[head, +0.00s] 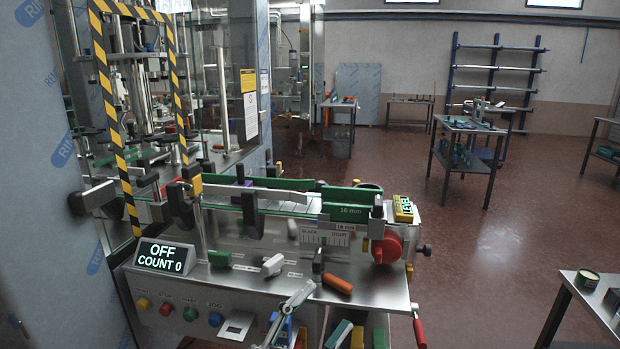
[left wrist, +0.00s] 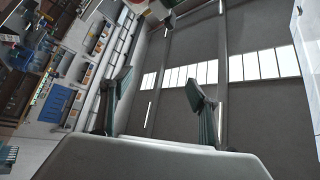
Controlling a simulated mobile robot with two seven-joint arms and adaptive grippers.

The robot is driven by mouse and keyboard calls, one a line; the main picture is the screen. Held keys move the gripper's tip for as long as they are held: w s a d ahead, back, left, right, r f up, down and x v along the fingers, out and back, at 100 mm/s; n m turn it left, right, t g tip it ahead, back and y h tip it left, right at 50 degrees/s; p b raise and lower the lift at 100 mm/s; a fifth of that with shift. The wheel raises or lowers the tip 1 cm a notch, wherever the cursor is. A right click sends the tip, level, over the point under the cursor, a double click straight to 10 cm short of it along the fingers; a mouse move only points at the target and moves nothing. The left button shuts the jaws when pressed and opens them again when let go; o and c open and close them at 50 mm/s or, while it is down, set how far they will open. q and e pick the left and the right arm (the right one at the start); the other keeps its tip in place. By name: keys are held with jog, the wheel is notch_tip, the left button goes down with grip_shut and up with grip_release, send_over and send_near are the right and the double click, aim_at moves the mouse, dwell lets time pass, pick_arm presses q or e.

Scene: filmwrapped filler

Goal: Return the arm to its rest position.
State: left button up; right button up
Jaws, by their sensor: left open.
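My left gripper (left wrist: 159,76) shows in the left wrist view with its two dark grey fingers spread apart. Nothing is between them, and the pale palm fills the bottom of that view. Behind the fingers are the grey ceiling and a row of bright windows, so the gripper points upward, away from the bench. In the head view a pale grey jointed piece stands at the bottom centre, in front of the machine; I cannot tell whether it is part of this gripper. My right gripper is in neither view.
The steel filling machine (head: 225,270) stands close in front, with a display (head: 164,256) reading OFF, COUNT 0. A striped guard frame (head: 108,85) rises at left. A red knob (head: 386,246) and an orange-handled lever (head: 337,284) stick out.

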pick_arm(q)
jog(key=s+a+f+n+y, duration=0.1)
jog(key=a+f+n+y, duration=0.45)
jog(key=f, duration=0.55)
jog(key=s+a+f+n+y, duration=0.1)
jog(key=a+f+n+y, duration=0.4)
jog(key=f, duration=0.5)
jog(key=s+a+f+n+g+y, duration=0.1)
jog(key=s+a+f+n+g, duration=0.1)
jog(key=s+a+f, duration=0.4)
jog(key=s+a+f+n+g+y, duration=0.2)
jog(key=s+a+f, duration=0.3)
jog(key=s+f, duration=0.3)
notch_tip(320, 180, down, 4)
jog(key=shift+s+a+r+n+g, duration=0.2)
jog(key=shift+a+n+g, duration=0.15)
jog(key=shift+n+g, duration=0.35)
